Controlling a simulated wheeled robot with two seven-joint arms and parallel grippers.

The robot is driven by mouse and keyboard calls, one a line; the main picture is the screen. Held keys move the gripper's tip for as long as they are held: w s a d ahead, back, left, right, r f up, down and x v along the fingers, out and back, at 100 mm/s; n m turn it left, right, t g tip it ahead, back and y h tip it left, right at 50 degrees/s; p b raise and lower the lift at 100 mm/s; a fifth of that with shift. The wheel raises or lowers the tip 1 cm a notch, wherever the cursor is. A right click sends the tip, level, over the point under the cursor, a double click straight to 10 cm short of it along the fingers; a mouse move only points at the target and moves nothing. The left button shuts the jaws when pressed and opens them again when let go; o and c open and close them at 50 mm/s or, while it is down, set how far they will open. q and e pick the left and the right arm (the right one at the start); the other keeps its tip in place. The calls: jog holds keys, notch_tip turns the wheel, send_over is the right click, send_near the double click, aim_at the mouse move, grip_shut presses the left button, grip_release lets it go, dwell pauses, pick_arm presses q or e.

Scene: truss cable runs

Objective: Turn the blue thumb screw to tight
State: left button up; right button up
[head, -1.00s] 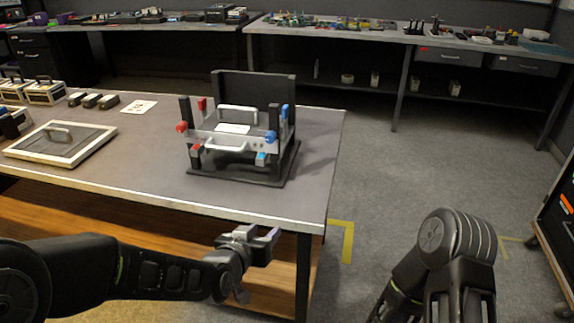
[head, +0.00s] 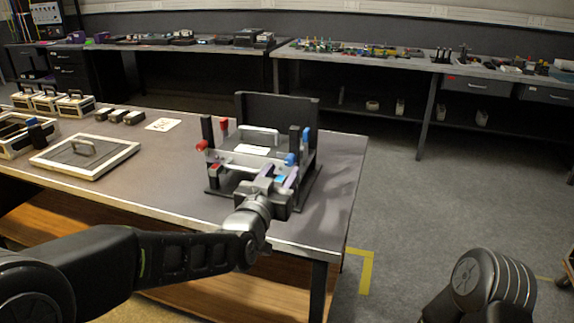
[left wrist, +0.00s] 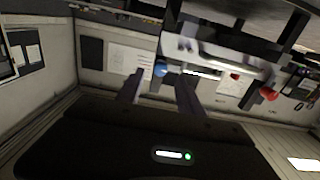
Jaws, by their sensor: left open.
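The blue thumb screw (head: 290,159) is a round blue knob on the right front of a black fixture (head: 312,190) with a clear crossbar, on the table. My left gripper (head: 280,174) is open just in front of and below it, still apart in the head view. In the left wrist view the blue thumb screw (left wrist: 160,70) appears between the tips of my open left gripper (left wrist: 158,80), beyond them. Contact cannot be told. A red thumb screw (head: 201,146) sits at the fixture's left. My right gripper is out of view.
A framed lid with a handle (head: 85,157) lies on the table at left, near several small cases and dark blocks. A white card (head: 164,125) lies behind it. The table's right edge is close to the fixture, with open floor beyond.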

aim_at(289, 162)
pick_arm(q)
jog(key=x, duration=0.4)
jog(key=shift+w, duration=0.25)
jog(key=shift+c, duration=0.3)
grip_shut()
